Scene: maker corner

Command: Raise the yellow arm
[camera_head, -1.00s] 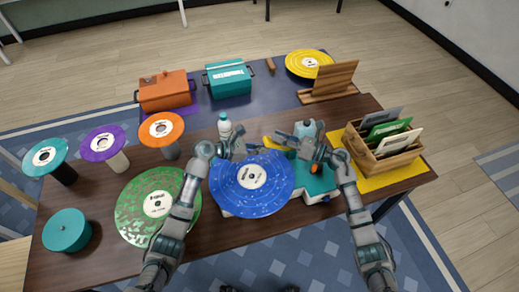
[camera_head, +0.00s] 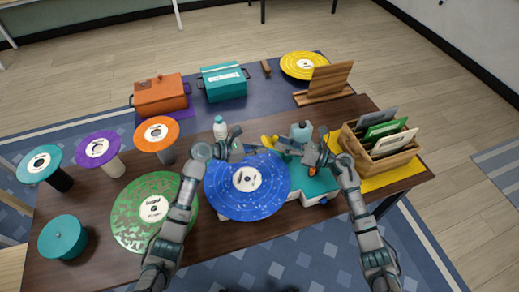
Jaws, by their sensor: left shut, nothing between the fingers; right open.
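A blue record (camera_head: 225,199) lies on the teal and white turntable (camera_head: 320,187) at the front middle of the table. The yellow arm (camera_head: 270,141) shows as a small yellow piece behind the record's back edge; whether it touches the record is too small to tell. My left gripper (camera_head: 238,148) is shut and empty over the record's back left edge, left of the yellow arm. My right gripper (camera_head: 314,158) is open above the turntable's right part, right of the yellow arm, and partly hides the turntable.
A white bottle (camera_head: 220,128) stands just behind my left gripper. A teal-topped bottle (camera_head: 301,131) stands behind my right gripper. A wooden crate of sleeves (camera_head: 398,163) is close on the right. A green record (camera_head: 133,222) lies left. Orange (camera_head: 160,96) and teal (camera_head: 223,83) boxes stand at the back.

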